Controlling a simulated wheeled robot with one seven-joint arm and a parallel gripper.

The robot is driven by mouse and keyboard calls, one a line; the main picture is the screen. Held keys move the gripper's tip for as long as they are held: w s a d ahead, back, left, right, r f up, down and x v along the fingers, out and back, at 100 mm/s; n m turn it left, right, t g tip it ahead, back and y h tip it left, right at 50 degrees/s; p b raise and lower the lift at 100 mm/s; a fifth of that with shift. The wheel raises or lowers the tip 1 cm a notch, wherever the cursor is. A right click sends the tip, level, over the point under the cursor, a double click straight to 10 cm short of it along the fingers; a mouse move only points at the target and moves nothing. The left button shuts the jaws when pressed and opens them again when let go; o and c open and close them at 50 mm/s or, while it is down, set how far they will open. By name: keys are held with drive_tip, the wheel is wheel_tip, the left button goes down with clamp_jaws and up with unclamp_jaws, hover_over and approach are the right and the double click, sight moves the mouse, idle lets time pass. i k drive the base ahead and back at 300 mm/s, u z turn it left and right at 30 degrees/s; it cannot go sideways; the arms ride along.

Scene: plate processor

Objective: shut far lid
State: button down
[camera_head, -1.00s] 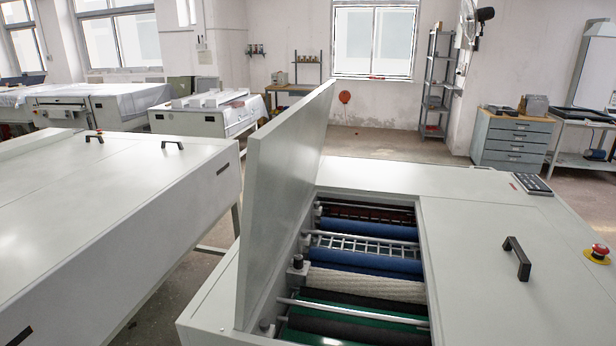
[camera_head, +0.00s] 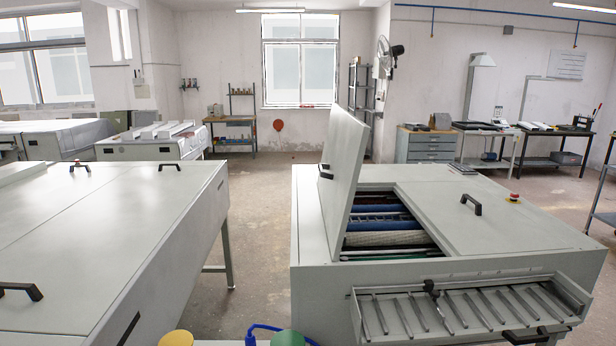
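The plate processor (camera_head: 450,240) stands right of centre. One pale grey lid (camera_head: 343,185) stands up steeply from its left side, leaving the opening with its blue, white and green rollers (camera_head: 392,225) uncovered. A black handle (camera_head: 325,172) shows at the raised lid's left side. The other lid (camera_head: 490,215) lies flat over the right part of the top, with a black handle (camera_head: 471,203) on it. My gripper is not in view.
A slatted metal tray (camera_head: 460,310) juts from the processor's front. A long pale machine (camera_head: 110,240) stands at left, with a floor aisle (camera_head: 255,225) between them. Yellow (camera_head: 176,339) and green (camera_head: 287,338) round tops show at the bottom edge. A red button (camera_head: 514,197) sits at the back right.

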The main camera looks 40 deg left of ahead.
sight(346, 137)
drive_tip(key=u, duration=0.4)
drive_tip(key=i, duration=1.8)
drive_tip(key=u, duration=3.7)
